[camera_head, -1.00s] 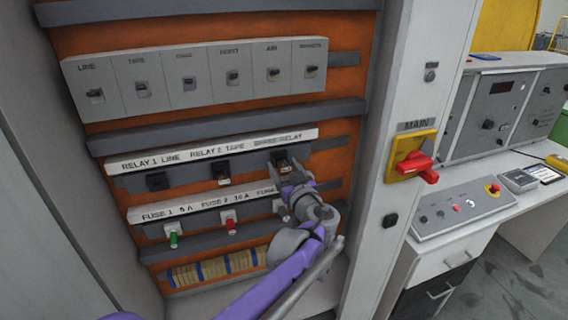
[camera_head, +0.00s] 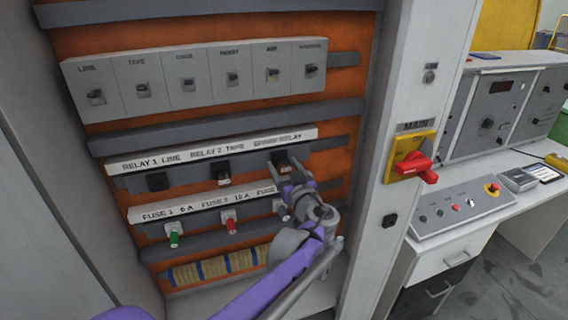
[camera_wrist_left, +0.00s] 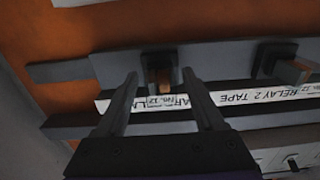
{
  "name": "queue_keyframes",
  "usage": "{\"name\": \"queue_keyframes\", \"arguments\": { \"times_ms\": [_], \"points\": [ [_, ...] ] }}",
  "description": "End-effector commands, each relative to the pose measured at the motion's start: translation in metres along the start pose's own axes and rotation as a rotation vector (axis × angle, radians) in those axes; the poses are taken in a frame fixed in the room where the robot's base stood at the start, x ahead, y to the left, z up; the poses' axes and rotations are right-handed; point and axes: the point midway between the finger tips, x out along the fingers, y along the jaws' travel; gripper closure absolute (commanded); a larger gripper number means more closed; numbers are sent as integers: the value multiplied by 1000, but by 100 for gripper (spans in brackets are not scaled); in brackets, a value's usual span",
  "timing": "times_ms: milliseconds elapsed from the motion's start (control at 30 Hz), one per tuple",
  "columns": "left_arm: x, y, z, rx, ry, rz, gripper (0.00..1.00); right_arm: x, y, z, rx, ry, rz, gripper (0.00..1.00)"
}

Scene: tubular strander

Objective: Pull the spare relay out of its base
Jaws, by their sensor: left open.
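The spare relay (camera_head: 283,165) sits in its dark base under the SPARE RELAY label, at the right end of the relay row. In the left wrist view the relay (camera_wrist_left: 160,80) shows as a small brownish block with a "No. 12" tag below the dark base. My left gripper (camera_head: 288,183) is open in front of it. In the wrist view its two fingers (camera_wrist_left: 160,78) stand on either side of the relay, with gaps on both sides. I cannot tell how far the tips reach along it. My right gripper is in neither view.
Below are the fuse row with a green fuse (camera_head: 174,240) and a red one (camera_head: 231,227). The cabinet's right post carries the red MAIN switch (camera_head: 415,166). A switch row (camera_head: 188,84) runs above.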

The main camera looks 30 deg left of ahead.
Motion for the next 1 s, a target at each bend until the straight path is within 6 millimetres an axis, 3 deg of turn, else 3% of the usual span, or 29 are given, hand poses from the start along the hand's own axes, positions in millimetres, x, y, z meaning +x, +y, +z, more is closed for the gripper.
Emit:
{"name": "queue_keyframes", "arguments": {
  "times_ms": [167,533,1000],
  "points": [
    [0,0,1,0,0,0,32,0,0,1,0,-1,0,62],
    [0,0,1,0,0,0,98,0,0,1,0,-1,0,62],
    [-3,0,0,0,0,1,100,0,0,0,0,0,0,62]
  ]
}}
